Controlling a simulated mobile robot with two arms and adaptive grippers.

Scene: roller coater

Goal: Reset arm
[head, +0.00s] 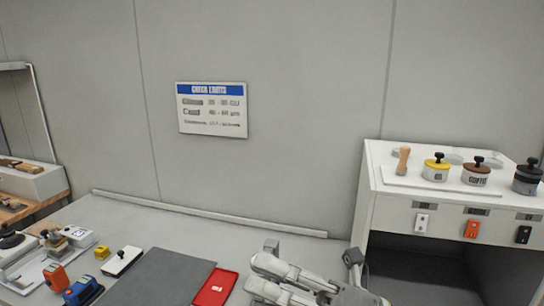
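My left gripper is not in view.
A white shelf unit (385,205) with several knobbed pots stands close on the right. A dark mat (160,280) and several small devices, among them a blue one (83,291), lie on the left. A sign (212,110) hangs on the wall.

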